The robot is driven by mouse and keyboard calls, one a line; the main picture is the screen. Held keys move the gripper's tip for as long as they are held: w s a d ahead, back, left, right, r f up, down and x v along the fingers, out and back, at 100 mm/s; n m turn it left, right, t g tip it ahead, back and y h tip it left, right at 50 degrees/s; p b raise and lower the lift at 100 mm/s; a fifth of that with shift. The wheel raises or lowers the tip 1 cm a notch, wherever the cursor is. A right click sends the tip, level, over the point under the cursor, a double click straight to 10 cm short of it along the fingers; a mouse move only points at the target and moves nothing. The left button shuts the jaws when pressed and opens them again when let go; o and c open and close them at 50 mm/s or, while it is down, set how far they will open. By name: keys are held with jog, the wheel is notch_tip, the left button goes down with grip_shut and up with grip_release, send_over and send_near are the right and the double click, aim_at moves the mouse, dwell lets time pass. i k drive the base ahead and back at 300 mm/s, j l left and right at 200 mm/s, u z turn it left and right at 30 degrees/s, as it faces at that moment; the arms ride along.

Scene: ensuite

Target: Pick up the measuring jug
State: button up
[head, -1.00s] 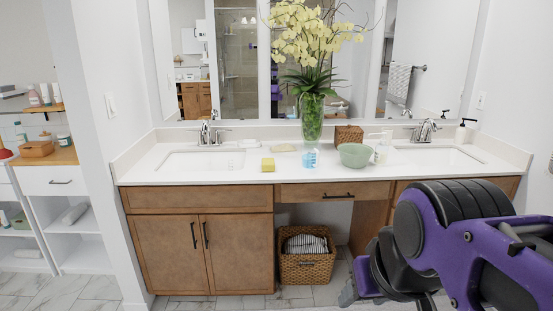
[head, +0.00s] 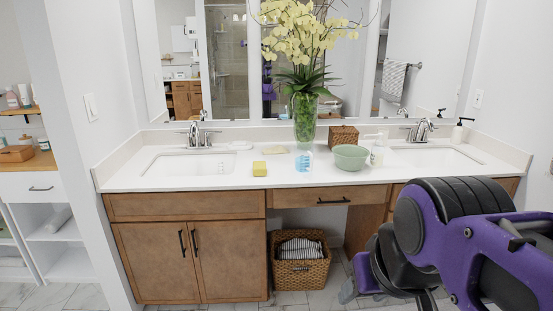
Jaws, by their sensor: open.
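The measuring jug (head: 304,161) is a small clear vessel with blue on it. It stands upright on the white counter, in front of the green glass vase and left of the green bowl. My arm fills the lower right of the head view. My gripper (head: 350,290) is only partly seen below the folded arm, low in front of the vanity. It is open and well apart from the jug; most of it is hidden by my arm or cut off by the frame.
The counter (head: 215,180) also holds a yellow sponge (head: 259,168), a green bowl (head: 350,157), a tall flower vase (head: 304,115), a wicker box (head: 343,135) and a soap dispenser (head: 378,151). A wicker basket (head: 300,272) stands below. A shelf unit is at left.

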aim_at(304, 152)
jog(key=i+z, duration=0.25)
jog(key=i, duration=0.9)
